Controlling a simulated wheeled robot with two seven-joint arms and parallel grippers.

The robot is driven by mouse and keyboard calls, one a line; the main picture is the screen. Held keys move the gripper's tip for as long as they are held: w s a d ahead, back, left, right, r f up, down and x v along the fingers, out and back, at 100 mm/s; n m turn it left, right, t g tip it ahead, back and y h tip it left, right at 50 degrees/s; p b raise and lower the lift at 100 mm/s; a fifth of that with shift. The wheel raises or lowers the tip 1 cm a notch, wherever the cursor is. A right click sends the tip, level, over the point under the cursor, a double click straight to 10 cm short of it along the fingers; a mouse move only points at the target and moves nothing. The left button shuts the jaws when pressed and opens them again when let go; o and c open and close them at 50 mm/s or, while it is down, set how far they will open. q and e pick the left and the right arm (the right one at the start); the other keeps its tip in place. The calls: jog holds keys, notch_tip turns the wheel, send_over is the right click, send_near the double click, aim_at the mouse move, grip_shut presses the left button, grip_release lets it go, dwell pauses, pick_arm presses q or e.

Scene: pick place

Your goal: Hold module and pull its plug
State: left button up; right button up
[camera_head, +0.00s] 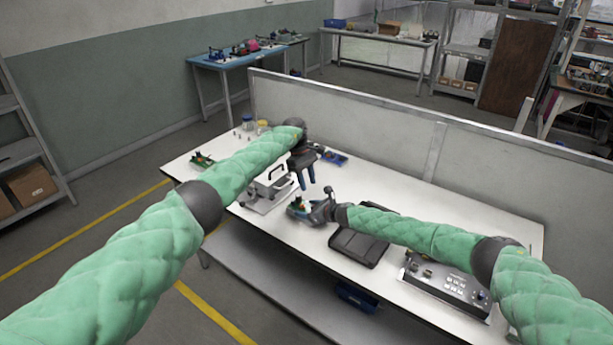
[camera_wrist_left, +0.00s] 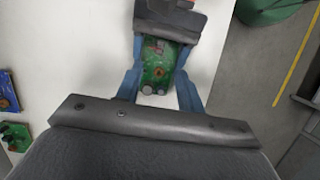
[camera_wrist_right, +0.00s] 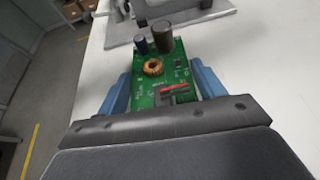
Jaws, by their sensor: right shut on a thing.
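The module is a green circuit board (camera_wrist_right: 146,83) with a copper coil and two tall cylinders. My right gripper (camera_wrist_right: 160,85) is shut on it, with one blue finger at each side edge, and holds it near the table's front edge. The module also shows in the head view (camera_head: 298,203). A grey connector with a red strip (camera_wrist_right: 175,89), perhaps the plug, sits at the board's near end. My left gripper (camera_head: 306,174) is open and empty, pointing down above and behind the module. In the left wrist view the board (camera_wrist_left: 157,72) appears between its spread fingers.
A metal fixture with a black handle (camera_head: 266,190) stands left of the module. A black tray (camera_head: 357,247) and a control box (camera_head: 447,283) are to the right. More boards (camera_head: 202,160) and jars (camera_head: 248,123) lie at the left end of the white table.

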aim_at(313, 206)
pick_arm(q)
jog(key=x, duration=0.9)
jog(key=shift+s+d+f, duration=0.1)
jog(key=shift+f, duration=0.3)
jog(key=shift+c, duration=0.2)
grip_shut()
jog(key=shift+o, duration=0.2)
grip_release()
jog(key=v, duration=1.2)
